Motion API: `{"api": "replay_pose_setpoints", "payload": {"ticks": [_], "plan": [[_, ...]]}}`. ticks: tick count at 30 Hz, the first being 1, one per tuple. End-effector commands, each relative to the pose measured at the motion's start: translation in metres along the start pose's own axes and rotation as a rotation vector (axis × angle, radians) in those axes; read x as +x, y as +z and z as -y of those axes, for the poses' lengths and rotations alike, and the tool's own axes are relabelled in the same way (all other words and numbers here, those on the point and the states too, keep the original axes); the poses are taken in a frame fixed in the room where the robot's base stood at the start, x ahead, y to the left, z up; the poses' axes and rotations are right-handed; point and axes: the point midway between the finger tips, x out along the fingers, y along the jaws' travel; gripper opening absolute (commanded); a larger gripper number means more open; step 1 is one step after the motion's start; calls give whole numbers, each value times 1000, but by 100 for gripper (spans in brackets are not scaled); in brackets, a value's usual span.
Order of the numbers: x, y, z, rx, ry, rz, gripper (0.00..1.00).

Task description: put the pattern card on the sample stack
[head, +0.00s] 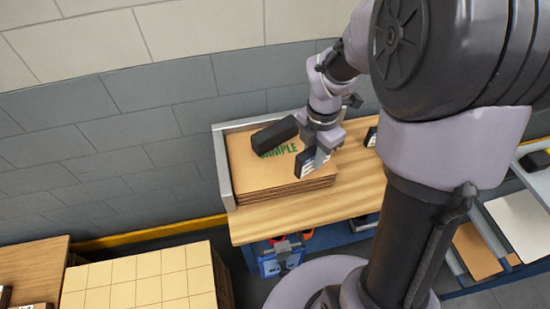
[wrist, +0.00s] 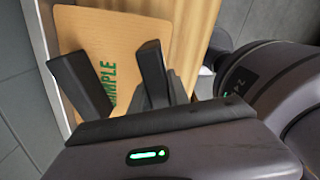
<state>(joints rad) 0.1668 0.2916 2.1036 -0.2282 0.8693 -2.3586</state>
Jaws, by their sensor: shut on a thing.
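The sample stack (head: 285,196) is a pile of brown cardboard sheets at the left end of a wooden-topped bench. A brown sheet with green SAMPLE print, which I take for the pattern card (head: 247,152), lies flat and lined up at its top; the card also shows in the wrist view (wrist: 120,22). My gripper (head: 290,150) is over the card, its two dark fingers well apart on either side of the print in the wrist view (wrist: 118,70). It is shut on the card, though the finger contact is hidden. I cannot see a gap between card and stack.
A grey metal guide (head: 222,165) borders the stack on the left and back. A small black-and-white sign (head: 371,137) stands behind. A pallet of tan boxes (head: 140,280) is at lower left, shelves with sheets (head: 520,225) at right.

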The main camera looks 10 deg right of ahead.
Motion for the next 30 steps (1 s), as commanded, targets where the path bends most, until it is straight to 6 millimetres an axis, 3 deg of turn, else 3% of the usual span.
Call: {"api": "replay_pose_setpoints", "payload": {"ticks": [4, 12, 16, 26, 27, 30], "plan": [[7, -23, -39, -4, 1, 1, 0], [12, -41, -69, -1, -1, 0, 0], [44, -40, -67, 1, -1, -1, 0], [45, -40, -67, 1, 0, 0, 0], [46, -40, -67, 1, 0, 0, 23], [45, -40, -67, 1, 0, 0, 43]]}}
